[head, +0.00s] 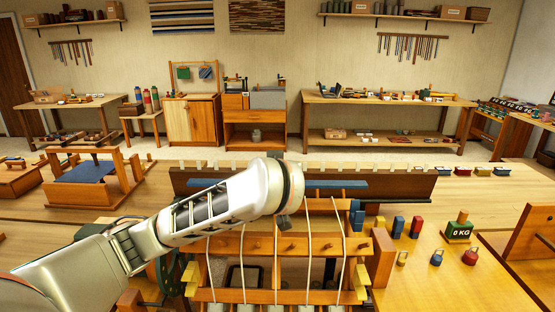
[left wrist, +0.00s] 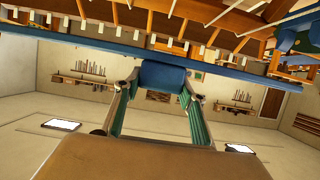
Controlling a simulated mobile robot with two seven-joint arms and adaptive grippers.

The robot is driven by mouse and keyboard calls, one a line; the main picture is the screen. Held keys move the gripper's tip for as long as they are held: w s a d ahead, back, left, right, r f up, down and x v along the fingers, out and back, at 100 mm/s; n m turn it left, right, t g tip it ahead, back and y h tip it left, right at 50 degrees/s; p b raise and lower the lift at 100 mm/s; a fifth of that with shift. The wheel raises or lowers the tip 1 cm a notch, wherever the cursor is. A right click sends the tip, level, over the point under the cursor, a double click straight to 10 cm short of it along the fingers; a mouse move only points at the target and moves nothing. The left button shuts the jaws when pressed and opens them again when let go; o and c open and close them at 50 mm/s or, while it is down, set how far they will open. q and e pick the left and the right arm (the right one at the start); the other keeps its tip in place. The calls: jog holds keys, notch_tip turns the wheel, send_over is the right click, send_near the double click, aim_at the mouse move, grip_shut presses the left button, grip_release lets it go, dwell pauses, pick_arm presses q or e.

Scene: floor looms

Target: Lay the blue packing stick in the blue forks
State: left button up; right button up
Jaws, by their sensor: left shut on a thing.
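The long blue packing stick (head: 338,184) runs left to right along the dark brown pegged board, its middle hidden by my left arm. In the left wrist view the stick (left wrist: 60,48) crosses the upper picture, with a blue block (left wrist: 160,76) at its middle. My left gripper (left wrist: 161,84) is shut on this block. Its fingers are hidden behind my wrist in the head view. A blue piece (head: 356,216) at the loom's right side may be one of the blue forks. I cannot tell whether the stick touches a fork. My right gripper is not in view.
The loom frame (head: 255,243) with several pale cords stands in front. A small wooden loom (head: 85,172) stands at left. The front right table has free room.

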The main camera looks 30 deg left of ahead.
pick_arm(q)
jog(key=shift+w+a, duration=0.15)
jog(key=shift+w, duration=0.2)
jog(key=shift+s+r, duration=0.2)
jog(key=shift+f, duration=2.45)
jog(key=shift+f, duration=0.15)
jog(key=shift+f+b, duration=0.35)
jog(key=shift+f, duration=1)
jog(key=shift+f, duration=0.85)
jog(key=o, duration=1.2)
